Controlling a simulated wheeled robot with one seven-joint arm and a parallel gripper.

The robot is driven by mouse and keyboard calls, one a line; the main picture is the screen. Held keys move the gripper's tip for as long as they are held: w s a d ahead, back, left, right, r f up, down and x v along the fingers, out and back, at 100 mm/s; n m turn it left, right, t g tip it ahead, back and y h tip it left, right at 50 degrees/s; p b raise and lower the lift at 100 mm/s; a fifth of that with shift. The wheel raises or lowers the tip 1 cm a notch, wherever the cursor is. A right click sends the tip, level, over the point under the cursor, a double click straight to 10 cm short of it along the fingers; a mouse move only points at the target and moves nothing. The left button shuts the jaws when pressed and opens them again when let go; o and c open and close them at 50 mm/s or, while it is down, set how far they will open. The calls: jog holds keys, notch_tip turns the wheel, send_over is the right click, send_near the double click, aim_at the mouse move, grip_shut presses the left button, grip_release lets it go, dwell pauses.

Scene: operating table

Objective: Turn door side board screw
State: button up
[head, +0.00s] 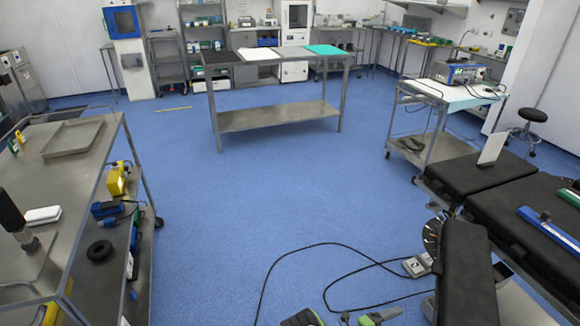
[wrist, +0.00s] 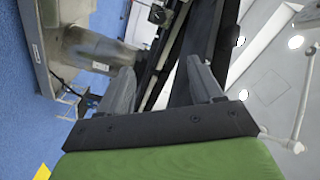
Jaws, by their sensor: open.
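The operating table (head: 455,216) has black pads and stands at the right in the head view. No screw can be made out with certainty there. My gripper (wrist: 158,68) shows in the wrist view with its two grey fingers spread apart and nothing between them. Behind the fingers are long dark parts and a metal rail (wrist: 157,78). A small dark block (wrist: 157,15) sits near the top of that rail. I cannot tell whether it belongs to the side board screw.
A steel bench (head: 95,150) stands at left, with a yellow device (head: 116,182) on its lower shelf. A steel table (head: 278,118) is at the back, and a cart (head: 408,160) at right. Black cables (head: 345,252) lie on the blue floor. The middle floor is clear.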

jog(key=w+a+r+n+g+y+p, duration=0.1)
jog(key=w+r+n+g+y+p, duration=0.25)
jog(key=r, duration=1.15)
jog(key=s+a+r+n+g+y+p, duration=0.1)
jog(key=a+r+n+y, duration=0.15)
jog(key=r, duration=0.65)
jog(key=s+a+r+n+y+p, duration=0.15)
jog(key=r+y, duration=0.25)
jog(key=r, duration=0.4)
jog(key=s+a+r+n+t+y+p, duration=0.2)
jog(key=s+a+r+n+y, duration=0.1)
jog(key=s+r+n, duration=0.6)
jog(key=s+a+r+n+t+y+p, duration=0.2)
jog(key=s+a+r+n, duration=0.4)
jog(key=s+r+n, duration=0.3)
jog(key=s+y, duration=0.1)
jog(key=s, duration=0.3)
jog(key=shift+y, duration=0.4)
